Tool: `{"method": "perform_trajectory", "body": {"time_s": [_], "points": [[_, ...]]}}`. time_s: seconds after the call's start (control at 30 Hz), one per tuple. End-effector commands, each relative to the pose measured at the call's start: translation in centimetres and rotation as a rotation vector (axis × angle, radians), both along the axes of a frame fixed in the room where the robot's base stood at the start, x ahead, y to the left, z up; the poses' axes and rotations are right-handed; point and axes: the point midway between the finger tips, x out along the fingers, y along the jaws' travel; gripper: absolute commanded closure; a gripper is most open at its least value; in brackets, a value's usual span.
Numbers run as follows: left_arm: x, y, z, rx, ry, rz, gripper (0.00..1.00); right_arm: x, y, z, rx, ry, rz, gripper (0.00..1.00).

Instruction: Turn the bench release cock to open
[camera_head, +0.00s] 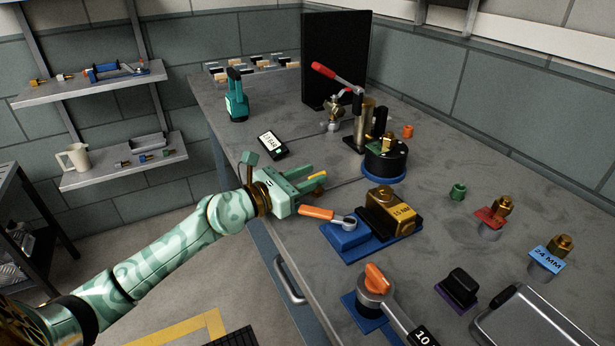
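My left gripper (315,177) reaches in over the bench's front edge, well short of the fitting and nearer to me. Its fingers look apart, with nothing seen between them; a yellow patch shows at one fingertip. My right gripper is not in view.
An orange-handled tool (317,212) and a brass block on a blue base (391,212) are close in front. A black panel (336,50) rises behind the pump.

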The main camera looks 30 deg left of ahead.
Motion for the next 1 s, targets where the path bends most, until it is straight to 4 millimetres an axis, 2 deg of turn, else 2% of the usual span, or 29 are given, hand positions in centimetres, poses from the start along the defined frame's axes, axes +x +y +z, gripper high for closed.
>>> {"method": "perform_trajectory", "body": {"time_s": [0.23,0.37,0.57,0.7,1.0], "points": [[-0.2,0.0,-0.1,-0.001,0.004,-0.002,0.67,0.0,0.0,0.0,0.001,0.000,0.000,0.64],[-1.4,0.5,-0.2,0.001,0.006,-0.003,0.67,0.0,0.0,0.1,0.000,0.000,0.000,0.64],[-5.5,2.1,-0.5,0.006,0.011,-0.005,0.67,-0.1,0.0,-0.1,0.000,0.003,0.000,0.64],[-8.2,3.3,-1.1,0.001,0.014,-0.003,0.67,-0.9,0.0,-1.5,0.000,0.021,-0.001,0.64],[-12.3,5.1,-1.0,-0.004,0.010,0.000,0.67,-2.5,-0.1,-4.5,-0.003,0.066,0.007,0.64]]}}
